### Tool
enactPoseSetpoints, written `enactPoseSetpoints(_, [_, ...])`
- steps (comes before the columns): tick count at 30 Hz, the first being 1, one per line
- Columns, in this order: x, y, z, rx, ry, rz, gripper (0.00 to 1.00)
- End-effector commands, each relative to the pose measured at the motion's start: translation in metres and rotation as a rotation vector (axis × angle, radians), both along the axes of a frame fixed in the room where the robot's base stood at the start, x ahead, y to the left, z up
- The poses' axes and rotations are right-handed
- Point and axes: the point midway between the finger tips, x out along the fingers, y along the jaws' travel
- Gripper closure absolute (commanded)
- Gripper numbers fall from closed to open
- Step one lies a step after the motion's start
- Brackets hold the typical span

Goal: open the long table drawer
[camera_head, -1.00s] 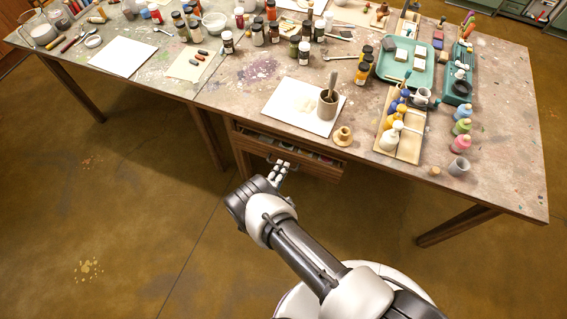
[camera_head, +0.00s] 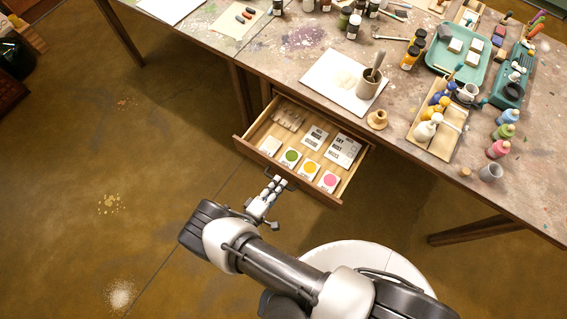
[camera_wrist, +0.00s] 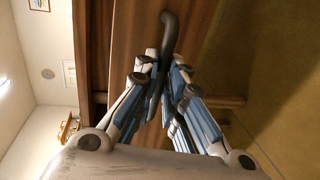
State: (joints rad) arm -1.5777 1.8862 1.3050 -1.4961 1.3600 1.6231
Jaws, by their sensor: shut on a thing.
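The long wooden drawer (camera_head: 243,146) stands pulled well out from under the table (camera_head: 290,84) in the head view. Inside lie cards with green, orange and pink discs, cards with printed lettering, and a few pale wooden pieces. My gripper (camera_head: 272,188) is at the middle of the drawer front, shut on the dark handle (camera_head: 288,183). In the wrist view the dark curved handle (camera_wrist: 168,32) runs between the two fingers of my gripper (camera_wrist: 163,72). The wooden drawer front (camera_wrist: 128,45) rises behind it. Part of the handle is hidden by the fingers.
Table legs (camera_head: 240,93) flank the drawer on the left.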

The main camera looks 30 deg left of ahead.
Motion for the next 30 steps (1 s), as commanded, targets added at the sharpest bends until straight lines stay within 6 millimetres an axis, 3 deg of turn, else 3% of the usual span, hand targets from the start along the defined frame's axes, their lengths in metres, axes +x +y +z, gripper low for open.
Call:
enactPoseSetpoints(15, [-0.0081,0.0013,0.0004,0.001,0.000,0.000,1.00])
enactPoseSetpoints(16, [-0.0081,0.0014,0.0005,0.001,0.000,0.000,0.89])
enactPoseSetpoints(24, [-0.0079,0.0012,0.0003,0.001,0.000,0.000,0.71])
enactPoseSetpoints(30, [-0.0079,0.0010,0.0000,0.000,0.001,0.000,0.70])
